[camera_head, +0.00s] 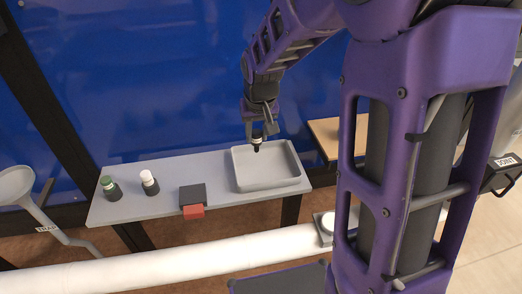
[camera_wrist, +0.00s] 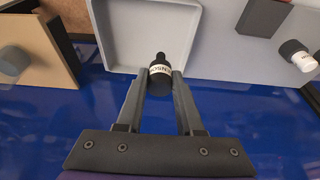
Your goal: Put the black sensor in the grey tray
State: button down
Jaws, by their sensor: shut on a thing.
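The black sensor (camera_wrist: 159,82) is a small dark cylinder with a narrower tip and a white lettered band. My gripper (camera_wrist: 160,88) is shut on it in the wrist view. In the head view my gripper (camera_head: 257,130) points down with the sensor (camera_head: 256,145) between its fingers, tip downward. The grey tray (camera_head: 277,187) is shallow and rimmed and stands at the right end of the grey table. The sensor is over the tray's back left part in the head view, apparently above its floor. The tray also shows in the wrist view (camera_wrist: 125,40), and looks empty.
A green-topped bottle (camera_head: 109,189) and a white-topped one (camera_head: 149,182) stand on the grey table (camera_head: 150,208) at left. A dark block with a red front (camera_head: 193,201) is left of the tray. A white pipe (camera_head: 150,262) runs in front; a wooden board (camera_head: 326,137) is at right.

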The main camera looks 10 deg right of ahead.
aim_at(260, 138)
notch_tip(260, 138, down, 10)
jog(key=shift+f+b, duration=0.1)
jog(key=shift+b, duration=0.75)
jog(key=c, duration=0.5)
grip_release()
jog(key=shift+c, duration=0.2)
jog(key=p+v, duration=0.2)
jog(key=v, duration=1)
